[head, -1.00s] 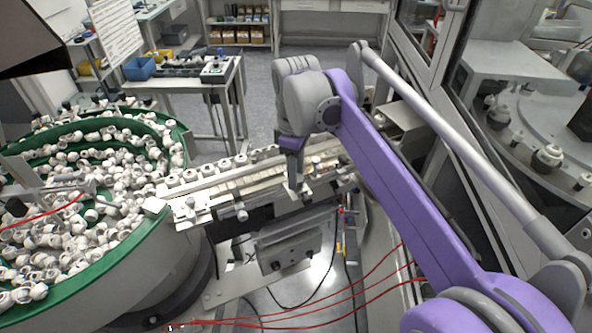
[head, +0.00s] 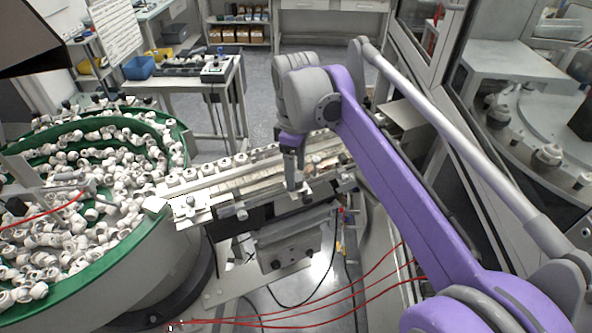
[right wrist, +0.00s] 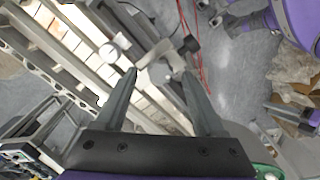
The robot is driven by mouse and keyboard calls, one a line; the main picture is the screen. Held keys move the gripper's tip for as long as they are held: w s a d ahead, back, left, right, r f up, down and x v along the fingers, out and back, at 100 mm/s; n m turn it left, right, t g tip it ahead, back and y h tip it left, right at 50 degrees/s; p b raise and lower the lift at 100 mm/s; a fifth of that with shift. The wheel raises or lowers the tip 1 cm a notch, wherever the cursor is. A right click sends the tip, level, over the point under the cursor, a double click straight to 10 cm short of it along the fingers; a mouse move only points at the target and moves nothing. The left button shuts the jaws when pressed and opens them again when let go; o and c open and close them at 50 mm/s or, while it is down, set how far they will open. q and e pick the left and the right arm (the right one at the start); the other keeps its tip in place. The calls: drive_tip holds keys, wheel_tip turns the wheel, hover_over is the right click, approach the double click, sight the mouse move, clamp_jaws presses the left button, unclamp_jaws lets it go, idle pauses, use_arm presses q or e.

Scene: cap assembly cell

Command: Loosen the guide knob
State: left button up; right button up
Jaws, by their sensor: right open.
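My right gripper (head: 292,189) points down over the front edge of the guide rail (head: 222,190). In the right wrist view the right gripper (right wrist: 160,74) is open, with its two fingers apart. A grey bracket piece (right wrist: 157,75) shows between and just beyond the fingertips; I cannot tell whether they touch it. A dark knob (right wrist: 191,43) shows beyond the right fingertip, and a pale round knob (right wrist: 108,53) lies to the left of the fingers. I cannot tell which is the guide knob. In the head view a grey knob (head: 242,214) sits on the rail's front, left of the gripper. My left gripper is not seen.
A green-rimmed bowl (head: 120,262) full of white caps stands at the left, by the rail's left end. Red cables (head: 330,300) run low in front. A glazed machine enclosure (head: 500,60) stands at the right. A side table (head: 180,82) is behind.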

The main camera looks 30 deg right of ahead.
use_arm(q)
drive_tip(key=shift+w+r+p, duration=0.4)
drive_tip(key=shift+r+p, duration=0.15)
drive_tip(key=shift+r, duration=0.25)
use_arm(e)
wheel_tip(320, 180, up, 10)
drive_tip(key=shift+r, duration=0.2)
